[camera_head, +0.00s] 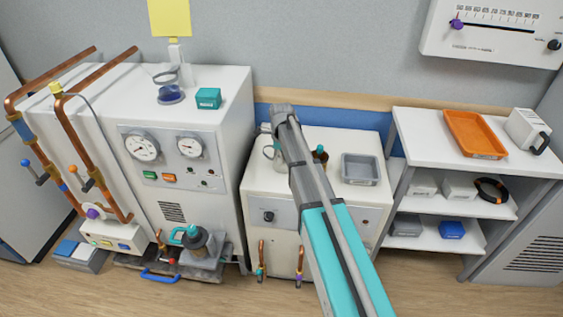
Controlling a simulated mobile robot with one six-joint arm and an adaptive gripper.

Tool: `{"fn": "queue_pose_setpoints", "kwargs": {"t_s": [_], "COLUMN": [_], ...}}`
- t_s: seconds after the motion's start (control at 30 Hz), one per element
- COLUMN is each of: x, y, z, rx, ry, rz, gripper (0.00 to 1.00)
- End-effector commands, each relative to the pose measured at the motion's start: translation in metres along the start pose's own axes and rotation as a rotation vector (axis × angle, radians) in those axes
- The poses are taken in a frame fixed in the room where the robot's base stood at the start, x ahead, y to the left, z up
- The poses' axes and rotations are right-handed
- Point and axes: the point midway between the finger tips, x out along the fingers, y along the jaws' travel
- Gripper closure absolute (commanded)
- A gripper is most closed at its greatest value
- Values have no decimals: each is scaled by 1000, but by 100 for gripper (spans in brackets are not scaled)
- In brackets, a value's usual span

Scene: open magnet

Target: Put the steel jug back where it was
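What looks like the steel jug (269,152) shows as a pale grey curved shape at the left edge of my arm, on the low white cabinet (345,139). Most of it is hidden behind my arm, so I cannot tell whether it stands on the top or is held. My gripper (267,128) is over the back left of this cabinet, beyond the grey end of my arm. Its fingers are largely hidden, and I cannot see whether they are open or shut.
A grey tray (361,169) and a brown bottle (320,156) are right of my arm. A tall gauge cabinet (222,105) rises at the left, with a dark teal-handled vessel (194,241) low in front. A shelf unit (417,143) with an orange tray (475,134) stands right.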

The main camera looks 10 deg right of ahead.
Motion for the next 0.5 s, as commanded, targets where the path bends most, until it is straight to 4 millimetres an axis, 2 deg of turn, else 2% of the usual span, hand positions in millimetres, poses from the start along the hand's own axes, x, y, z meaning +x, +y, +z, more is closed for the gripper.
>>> {"fn": "queue_pose_setpoints", "kwargs": {"t_s": [0.47,0.5], "x": [4,4], "y": [0,-1], "z": [0,0], "rx": [1,1], "ry": [0,0], "rz": [0,0], "gripper": [100,94]}}
